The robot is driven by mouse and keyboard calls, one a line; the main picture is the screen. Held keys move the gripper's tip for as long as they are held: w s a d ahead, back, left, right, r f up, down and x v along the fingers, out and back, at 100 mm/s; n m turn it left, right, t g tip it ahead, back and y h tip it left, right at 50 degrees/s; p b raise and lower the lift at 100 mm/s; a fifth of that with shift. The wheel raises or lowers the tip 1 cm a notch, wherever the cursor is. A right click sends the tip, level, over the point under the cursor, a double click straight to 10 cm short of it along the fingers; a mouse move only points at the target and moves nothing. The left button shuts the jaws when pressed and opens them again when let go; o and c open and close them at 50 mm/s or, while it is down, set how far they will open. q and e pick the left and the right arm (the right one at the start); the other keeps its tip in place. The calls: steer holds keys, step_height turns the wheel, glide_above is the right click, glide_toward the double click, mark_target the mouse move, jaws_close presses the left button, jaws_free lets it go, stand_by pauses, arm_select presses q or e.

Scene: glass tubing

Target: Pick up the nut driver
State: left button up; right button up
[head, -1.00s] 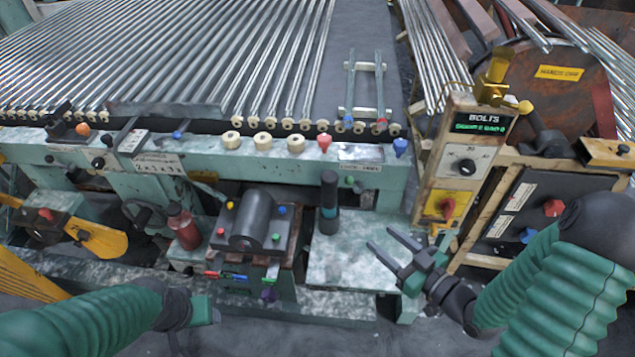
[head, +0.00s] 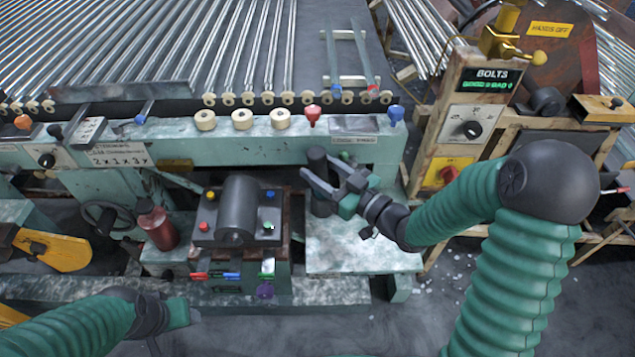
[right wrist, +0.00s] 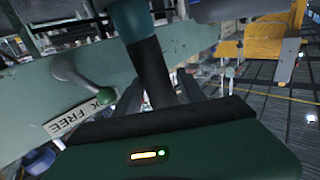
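The nut driver appears to be the dark upright cylinder (head: 317,160) with a teal band, standing on the pale teal side table. My right gripper (head: 315,168) is at its upper half, with its fingers open and reaching to either side of it. In the right wrist view the dark shaft (right wrist: 151,72) rises between the fingers, with a green part at its top. I cannot tell whether either finger touches it. My left gripper (head: 180,313) is low at the left, far from the cylinder; its fingers are not clear.
A block with a dark roller (head: 238,210) and coloured knobs stands left of the cylinder. A red bottle (head: 156,226) is further left. The teal machine rail (head: 270,150) runs close behind. The side table's front surface (head: 365,257) is clear.

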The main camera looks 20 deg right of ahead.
steer(key=w, duration=0.1)
steer(key=w+f, duration=0.1)
steer(key=w, duration=0.1)
steer(key=shift+d+f+b, duration=0.1)
steer(key=shift+d+b, duration=0.05)
steer(key=shift+b, duration=0.15)
steer(key=shift+w+d, duration=0.15)
steer(key=shift+w, duration=0.2)
steer(key=shift+a+r, duration=0.2)
steer(key=shift+w+a, duration=0.1)
steer(key=shift+a, duration=0.35)
steer(key=c, duration=0.9)
arm_select(q)
steer(key=shift+w+d+f, duration=0.1)
steer(key=shift+d+f, duration=0.35)
steer(key=shift+d, duration=0.25)
arm_select(e)
steer(key=shift+d+f, duration=0.1)
steer(key=shift+d, duration=0.2)
jaws_close()
arm_select(q)
steer(key=shift+a, duration=0.1)
arm_select(e)
steer(key=shift+a, duration=0.1)
